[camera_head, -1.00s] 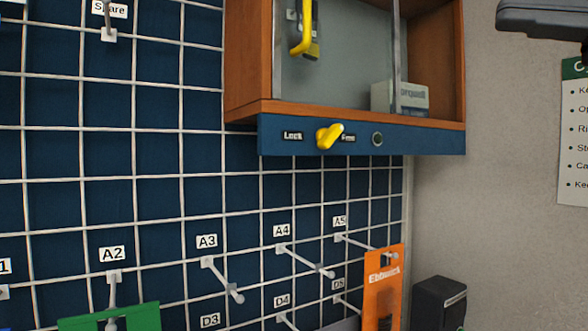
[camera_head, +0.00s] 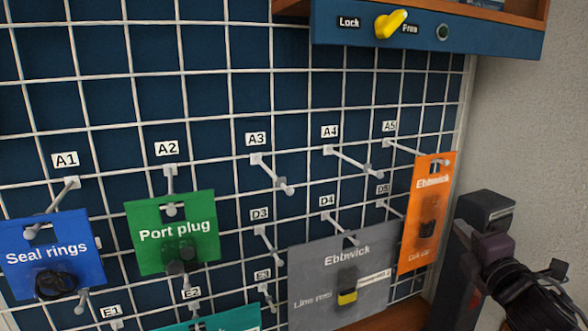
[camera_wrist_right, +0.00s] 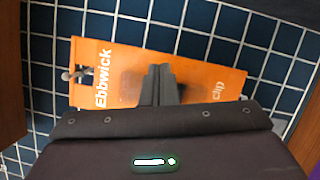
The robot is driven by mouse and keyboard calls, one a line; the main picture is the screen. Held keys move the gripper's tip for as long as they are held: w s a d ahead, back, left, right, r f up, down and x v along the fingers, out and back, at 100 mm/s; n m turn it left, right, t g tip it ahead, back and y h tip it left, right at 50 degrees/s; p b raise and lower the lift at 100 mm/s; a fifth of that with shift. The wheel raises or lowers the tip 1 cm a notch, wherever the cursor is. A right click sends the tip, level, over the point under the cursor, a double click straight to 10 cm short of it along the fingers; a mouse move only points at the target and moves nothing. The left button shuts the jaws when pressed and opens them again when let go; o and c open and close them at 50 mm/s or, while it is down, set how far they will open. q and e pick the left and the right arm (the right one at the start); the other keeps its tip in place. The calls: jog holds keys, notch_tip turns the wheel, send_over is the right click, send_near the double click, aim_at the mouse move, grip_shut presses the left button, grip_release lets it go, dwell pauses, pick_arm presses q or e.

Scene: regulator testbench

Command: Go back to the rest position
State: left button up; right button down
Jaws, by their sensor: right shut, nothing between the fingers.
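My right gripper (camera_head: 484,214) is at the right of the head view, beside the orange Ebbwick pack, with my dark and purple wrist below it; its fingertips are hard to make out there. In the right wrist view its dark fingers (camera_wrist_right: 160,86) are together and empty, in front of the orange pack (camera_wrist_right: 205,75). I cannot tell whether they touch it. The orange pack (camera_head: 423,205) hangs by the A5 peg in the head view. My left gripper is not in view.
A blue Seal rings pack (camera_head: 50,235), a green Port plug pack (camera_head: 180,212) and a grey Ebbwick pack (camera_head: 310,265) hang on the wire grid. Pegs A3 (camera_head: 275,175) and A4 (camera_head: 355,160) are bare. Above is a cabinet with a yellow knob (camera_head: 391,24).

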jog(key=s+a+f+m+g+h, duration=0.1)
jog(key=s+a+f+m+g, duration=0.35)
jog(key=f, duration=0.65)
jog(key=s+a+f+m+g+h, duration=0.15)
jog(key=s+f+m+g, duration=0.25)
jog(key=s+f+m, duration=0.55)
jog(key=s+a+f+m+g+y, duration=0.2)
jog(key=s+a+f+m+g, duration=0.45)
jog(key=s+f, duration=0.55)
notch_tip(320, 180, down, 28)
jog(key=s+f+g, duration=0.1)
jog(key=s+g, duration=0.1)
jog(key=s+d+f+n+g, duration=0.1)
jog(key=s+d+f, duration=0.2)
jog(key=s+f, duration=1.5)
jog(key=shift+s+d, duration=0.2)
jog(key=shift+s, duration=0.8)
jog(key=shift+h, duration=0.25)
